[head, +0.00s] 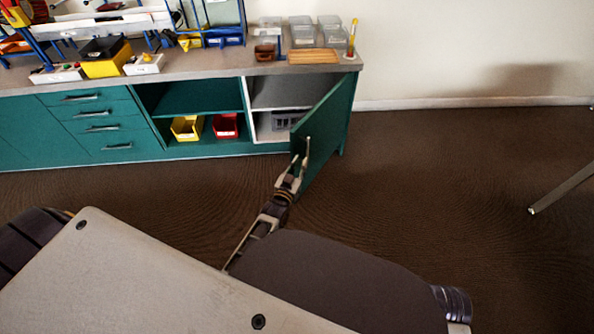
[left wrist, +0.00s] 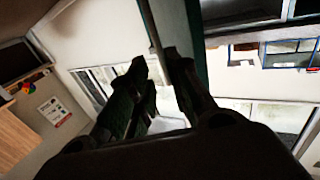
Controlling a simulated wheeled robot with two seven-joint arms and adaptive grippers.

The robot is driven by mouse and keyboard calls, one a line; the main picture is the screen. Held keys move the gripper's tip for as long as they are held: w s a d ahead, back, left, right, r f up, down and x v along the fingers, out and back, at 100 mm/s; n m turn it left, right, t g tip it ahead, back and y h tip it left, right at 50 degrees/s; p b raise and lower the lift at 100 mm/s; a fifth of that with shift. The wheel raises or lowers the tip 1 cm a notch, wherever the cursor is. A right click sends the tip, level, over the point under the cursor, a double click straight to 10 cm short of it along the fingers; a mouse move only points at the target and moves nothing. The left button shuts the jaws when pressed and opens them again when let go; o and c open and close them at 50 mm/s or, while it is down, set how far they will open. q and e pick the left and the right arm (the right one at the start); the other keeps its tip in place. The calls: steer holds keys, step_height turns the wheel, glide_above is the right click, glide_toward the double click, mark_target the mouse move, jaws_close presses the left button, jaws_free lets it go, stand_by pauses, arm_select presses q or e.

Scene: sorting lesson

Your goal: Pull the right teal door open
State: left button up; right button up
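The right teal door (head: 325,135) stands swung out from the cabinet at a wide angle, its free edge towards me. Behind it the compartment shows a white-edged shelf and a grey basket (head: 290,120). My left gripper (head: 300,162) is at the door's free edge, by the pale upright handle (head: 308,147). In the left wrist view the fingertips (left wrist: 161,62) are close together around the thin handle bar (left wrist: 153,25), beside the teal door (left wrist: 196,35). The exact finger contact is dark and hard to see. My right gripper is out of view.
The cabinet's open middle bay holds a yellow bin (head: 187,129) and a red bin (head: 225,126). Clear boxes (head: 303,33) and a wooden board (head: 313,56) stand on the worktop. The brown floor right of the door is clear up to a metal leg (head: 560,188).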

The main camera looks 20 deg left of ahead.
arm_select(q)
steer(key=shift+s, duration=1.25)
steer(key=shift+c, duration=0.2)
